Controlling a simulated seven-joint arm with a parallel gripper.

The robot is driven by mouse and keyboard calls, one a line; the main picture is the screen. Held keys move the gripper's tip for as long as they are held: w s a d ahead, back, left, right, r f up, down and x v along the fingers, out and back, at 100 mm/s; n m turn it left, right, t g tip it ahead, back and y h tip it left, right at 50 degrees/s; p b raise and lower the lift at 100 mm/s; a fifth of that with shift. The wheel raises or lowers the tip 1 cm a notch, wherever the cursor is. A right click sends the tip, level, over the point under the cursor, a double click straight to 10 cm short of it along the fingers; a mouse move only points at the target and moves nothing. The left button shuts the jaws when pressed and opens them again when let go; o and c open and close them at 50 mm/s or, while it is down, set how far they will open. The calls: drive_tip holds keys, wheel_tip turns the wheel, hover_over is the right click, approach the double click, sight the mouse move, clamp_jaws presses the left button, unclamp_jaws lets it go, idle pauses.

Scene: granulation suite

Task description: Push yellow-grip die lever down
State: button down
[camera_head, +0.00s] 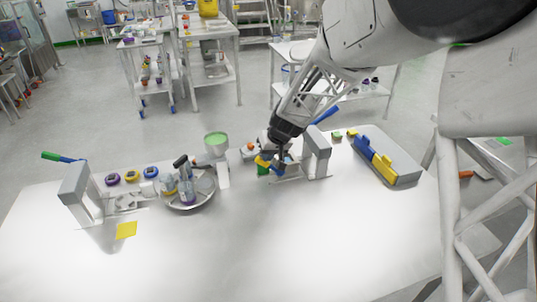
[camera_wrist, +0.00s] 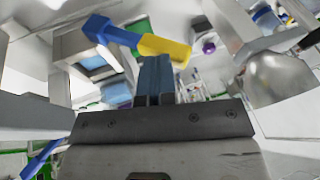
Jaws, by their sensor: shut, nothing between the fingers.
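The yellow-grip die lever (camera_head: 264,162) is in front of the right-hand grey press (camera_head: 318,153) on the white table. In the wrist view, its yellow grip (camera_wrist: 166,47) joins a blue part on the left and lies just beyond my fingertips. My gripper (camera_head: 283,154) points down beside the grip, to its right in the head view. In the wrist view, my gripper (camera_wrist: 155,62) is shut, with nothing held between its fingers. The fingertips overlap the lower edge of the grip in the picture; I cannot tell whether they touch. My gripper partly hides the die area.
A grey box (camera_head: 405,177) with blue and yellow blocks stands on the right. A second grey press (camera_head: 76,193) stands at the left. A round metal dish (camera_head: 190,203) and a green-topped cup (camera_head: 216,143) lie left of my gripper. The table front (camera_head: 250,250) is clear.

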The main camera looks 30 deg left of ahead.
sight(258, 163)
drive_tip(key=shift+s, duration=0.1)
drive_tip(key=shift+s+a+f, duration=0.6)
drive_tip(key=shift+a, duration=0.1)
drive_tip(key=shift+s+f, duration=0.1)
drive_tip(key=shift+f, duration=0.05)
drive_tip(key=shift+s+a+f+t+h, duration=0.2)
drive_tip(key=shift+a+f+t+h, duration=0.1)
drive_tip(key=shift+t+h, duration=0.25)
drive_tip(key=shift+s+a+f, duration=0.15)
drive_tip(key=shift+s+f, duration=0.05)
drive_tip(key=shift+f, duration=0.1)
drive_tip(key=shift+s+a+f, duration=0.2)
drive_tip(key=shift+f, duration=0.3)
drive_tip(key=shift+s+a+f, duration=0.2)
drive_tip(key=shift+a+f, duration=0.05)
drive_tip(key=shift+f, duration=0.3)
drive_tip(key=shift+s+a+f, duration=0.2)
drive_tip(key=shift+f, duration=0.3)
drive_tip(key=shift+r, duration=0.1)
